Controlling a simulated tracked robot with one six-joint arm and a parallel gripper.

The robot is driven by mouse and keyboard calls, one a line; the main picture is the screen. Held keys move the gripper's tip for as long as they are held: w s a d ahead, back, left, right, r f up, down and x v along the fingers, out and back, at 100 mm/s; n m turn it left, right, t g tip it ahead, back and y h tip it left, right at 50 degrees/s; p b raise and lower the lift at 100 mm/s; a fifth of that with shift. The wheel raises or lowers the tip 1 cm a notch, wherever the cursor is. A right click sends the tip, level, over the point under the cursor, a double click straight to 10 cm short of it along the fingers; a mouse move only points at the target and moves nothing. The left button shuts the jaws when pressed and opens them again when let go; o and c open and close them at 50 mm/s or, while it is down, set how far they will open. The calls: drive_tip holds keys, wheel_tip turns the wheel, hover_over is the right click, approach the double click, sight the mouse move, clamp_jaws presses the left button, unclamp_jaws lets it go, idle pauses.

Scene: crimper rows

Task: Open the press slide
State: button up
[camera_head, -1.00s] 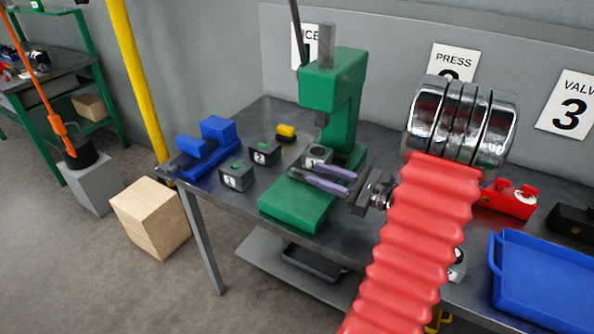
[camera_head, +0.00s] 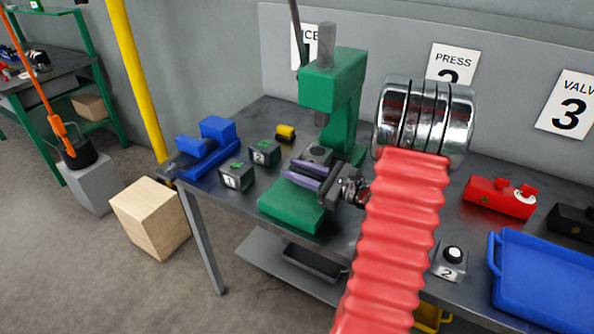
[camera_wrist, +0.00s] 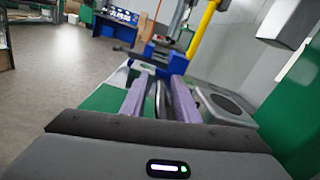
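The green press (camera_head: 338,95) stands on the metal bench, with its ram above a green base (camera_head: 292,205). A dark grey block with a round hole (camera_head: 319,153), which looks like the press slide, sits at the back of the base. It also shows in the wrist view (camera_wrist: 228,103), right of my fingers. My gripper (camera_head: 296,174) reaches in from the right, low over the base, its purple fingers apart just in front of the block. In the wrist view my gripper (camera_wrist: 158,92) has a narrow grey part between its fingers; contact cannot be told.
Small boxes marked 1 (camera_head: 236,178) and 2 (camera_head: 264,153) stand left of the press, near a blue vice (camera_head: 205,150) and a yellow piece (camera_head: 285,133). A red block (camera_head: 500,198), a black-button box (camera_head: 450,262) and a blue tray (camera_head: 545,285) are on the right.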

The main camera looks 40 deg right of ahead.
clamp_jaws()
idle(0.6)
